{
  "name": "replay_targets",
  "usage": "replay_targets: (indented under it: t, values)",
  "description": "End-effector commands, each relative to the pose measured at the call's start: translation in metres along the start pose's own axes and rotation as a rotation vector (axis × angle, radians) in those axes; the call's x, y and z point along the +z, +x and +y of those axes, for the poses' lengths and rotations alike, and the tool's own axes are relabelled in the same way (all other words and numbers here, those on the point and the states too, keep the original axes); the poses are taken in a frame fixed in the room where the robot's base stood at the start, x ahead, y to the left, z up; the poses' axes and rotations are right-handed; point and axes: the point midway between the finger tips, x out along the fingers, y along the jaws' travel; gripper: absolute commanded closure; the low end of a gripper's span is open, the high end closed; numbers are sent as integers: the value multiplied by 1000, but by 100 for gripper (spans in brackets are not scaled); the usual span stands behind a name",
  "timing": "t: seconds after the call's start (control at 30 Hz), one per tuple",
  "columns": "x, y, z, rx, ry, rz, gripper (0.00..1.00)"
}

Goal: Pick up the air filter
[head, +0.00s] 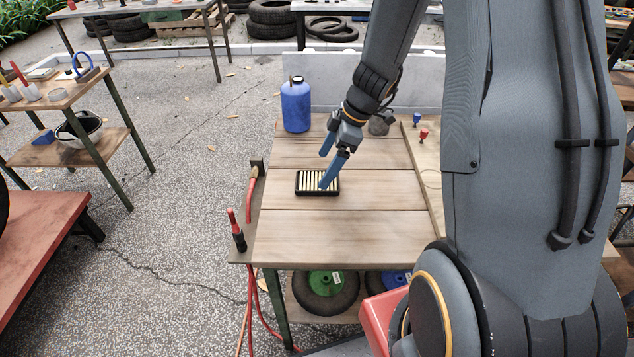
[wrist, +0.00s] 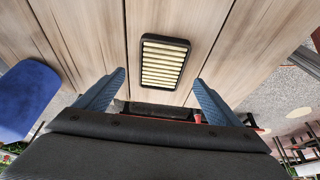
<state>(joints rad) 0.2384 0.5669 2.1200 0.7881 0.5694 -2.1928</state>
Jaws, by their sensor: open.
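The air filter (head: 305,184) is a flat black rectangular frame with pale pleats. It lies flat on the wooden top of the cart (head: 300,226), near its left side. My gripper (head: 329,170) is open, with two blue fingers pointing down over the filter in the head view. One finger overlaps the filter's right part there; I cannot tell whether it touches. In the wrist view the filter (wrist: 164,63) lies ahead of the gripper (wrist: 160,82), centred between the spread fingers, with nothing between the fingertips.
A blue bottle (head: 296,106) stands at the cart's back left. A board with a blue and a red fitting (head: 424,135) lies at the right. Red-handled cables (head: 237,232) hang at the left edge. The cart top in front of the filter is clear.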

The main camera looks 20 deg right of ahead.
Motion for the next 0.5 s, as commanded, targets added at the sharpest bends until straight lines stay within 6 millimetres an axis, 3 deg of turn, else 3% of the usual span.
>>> replay_targets:
  t: [0.5]
  values:
    - [3, 48, -3, -1, 1, -2, 12]
